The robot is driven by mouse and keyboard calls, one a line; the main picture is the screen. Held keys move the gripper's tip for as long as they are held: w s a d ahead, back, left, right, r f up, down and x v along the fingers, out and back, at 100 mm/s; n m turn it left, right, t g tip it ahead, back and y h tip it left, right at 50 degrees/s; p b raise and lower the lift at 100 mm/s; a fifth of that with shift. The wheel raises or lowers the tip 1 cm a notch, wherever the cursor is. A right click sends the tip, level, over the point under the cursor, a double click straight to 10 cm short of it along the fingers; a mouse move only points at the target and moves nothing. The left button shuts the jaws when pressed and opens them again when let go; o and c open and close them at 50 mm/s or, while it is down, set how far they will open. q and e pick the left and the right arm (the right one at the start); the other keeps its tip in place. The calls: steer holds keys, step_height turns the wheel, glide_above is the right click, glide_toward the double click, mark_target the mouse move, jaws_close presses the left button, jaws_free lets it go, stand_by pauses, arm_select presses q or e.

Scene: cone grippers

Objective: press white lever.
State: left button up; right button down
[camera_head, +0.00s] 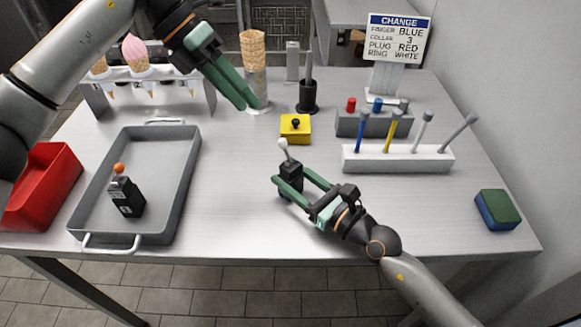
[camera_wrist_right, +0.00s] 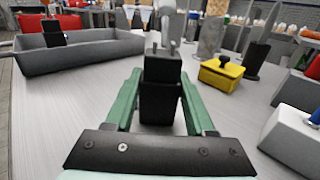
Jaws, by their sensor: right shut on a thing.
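The white lever (camera_head: 283,145) is a pale ball-topped stick, leaning up and left from a small black box (camera_head: 291,172). My right gripper (camera_head: 291,183) is shut on this black box near the middle of the table. In the right wrist view the box (camera_wrist_right: 161,83) is upright between the green fingers, with the lever (camera_wrist_right: 166,20) on its far upper side. I cannot tell whether the box touches the table. My left gripper (camera_head: 249,106) is above the back of the table, left of and behind the lever, its fingers together and empty, apart from the lever.
A grey tray (camera_head: 187,165) at left holds another black box with an orange-tipped lever (camera_head: 126,195). A yellow box (camera_head: 295,128) stands just behind the held box. A waffle cone (camera_head: 253,50) stands beyond my left fingertips. A white rack (camera_head: 398,160) is at right.

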arm_select(q)
steer(key=shift+w+d+m, duration=0.15)
steer(key=shift+m, duration=0.65)
steer(key=shift+c, duration=1.4)
steer(key=m, duration=0.3)
steer(key=shift+w+d+y, duration=0.25)
steer(key=shift+w+y, duration=0.05)
steer(key=shift+w, duration=0.05)
jaws_close()
steer(key=w+m+y, duration=0.1)
steer(key=m, duration=0.7)
steer(key=w+d+m+t+y, duration=0.1)
steer(key=m, duration=0.6)
steer(key=w+d+m, duration=0.1)
steer(key=m, duration=0.7)
steer(key=shift+w+d+m+y, duration=0.2)
steer(key=shift+w+m+y, duration=0.1)
steer(key=shift+w+y, duration=0.1)
